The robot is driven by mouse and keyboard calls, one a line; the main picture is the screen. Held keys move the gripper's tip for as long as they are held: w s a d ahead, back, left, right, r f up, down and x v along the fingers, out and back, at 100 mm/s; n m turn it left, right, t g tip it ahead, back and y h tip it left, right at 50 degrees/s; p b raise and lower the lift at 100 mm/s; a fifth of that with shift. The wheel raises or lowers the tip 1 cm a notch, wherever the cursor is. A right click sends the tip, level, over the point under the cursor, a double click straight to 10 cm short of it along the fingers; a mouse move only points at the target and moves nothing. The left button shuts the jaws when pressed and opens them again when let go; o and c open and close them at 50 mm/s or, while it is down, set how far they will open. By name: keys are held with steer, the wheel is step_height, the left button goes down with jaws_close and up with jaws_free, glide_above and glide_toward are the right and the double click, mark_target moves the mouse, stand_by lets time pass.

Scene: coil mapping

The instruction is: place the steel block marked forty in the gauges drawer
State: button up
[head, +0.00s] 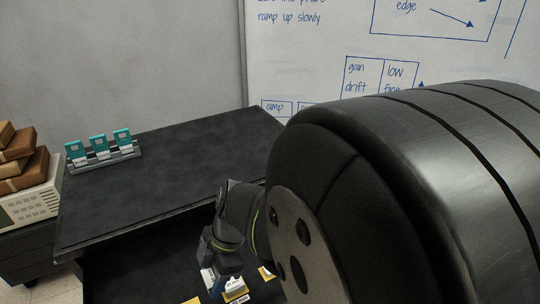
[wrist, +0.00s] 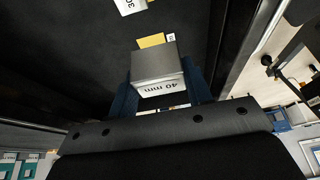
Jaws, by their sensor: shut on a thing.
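The steel block marked 40 mm (wrist: 156,62) is between the blue fingers of my gripper (wrist: 157,78) in the wrist view, its white label facing the camera. My gripper is shut on it. In the head view my gripper (head: 222,282) is low at the bottom edge, over a dark recessed area (head: 140,275) in front of the desk top, which looks like an open drawer. The block is hard to make out there. No drawer name is readable. Whether the block touches the surface below cannot be told.
A white piece marked 30 (wrist: 130,6) with a yellow patch lies beyond the block. Another yellow patch (wrist: 151,41) shows just behind the block. The dark desk top (head: 170,175) is mostly clear, with a rack of teal items (head: 104,154) at its far left. Brown parcels (head: 20,150) lie further left.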

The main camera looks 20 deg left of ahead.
steer(key=s+a+f, duration=0.1)
steer(key=a, duration=0.1)
steer(key=s+a+f, duration=0.1)
steer(key=a+f, duration=0.1)
steer(key=s+a+f, duration=0.1)
steer(key=s+a, duration=0.1)
steer(key=shift+a+f, duration=0.15)
steer(key=shift+f, duration=2.1)
steer(key=shift+f, duration=0.15)
steer(key=o, duration=1.1)
steer(key=v, duration=1.2)
